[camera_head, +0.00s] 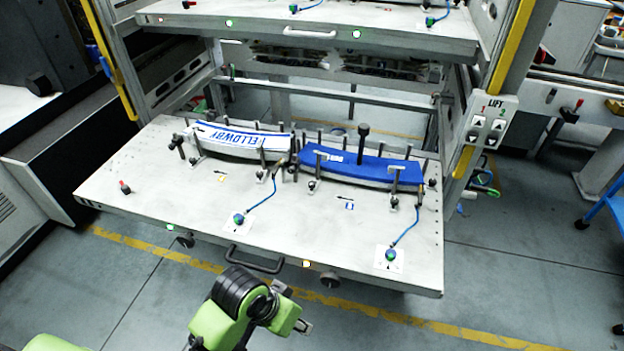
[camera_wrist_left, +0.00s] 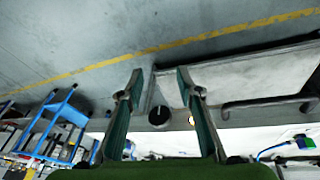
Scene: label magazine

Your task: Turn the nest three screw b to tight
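The lower drawer plate (camera_head: 150,205) is pulled out and holds two curved nests, one with a white-and-blue label (camera_head: 240,138), one with a blue label (camera_head: 365,165). Small clamp screws stand around both; I cannot tell which is screw b of nest three. Two dark round knobs sit under the front edge, a left knob (camera_head: 186,240) and a right knob (camera_head: 331,280). My left gripper (camera_head: 300,322) is in front of the drawer, below the right knob. In the left wrist view the gripper (camera_wrist_left: 160,84) is open and empty, with a knob (camera_wrist_left: 159,117) showing between its fingers. My right gripper is not seen.
A black handle (camera_head: 256,260) sticks out from the drawer front. An upper drawer (camera_head: 310,25) hangs above. A lift panel (camera_head: 490,120) is on the right post. Blue cables run to small sensors on the plate. The floor in front is clear.

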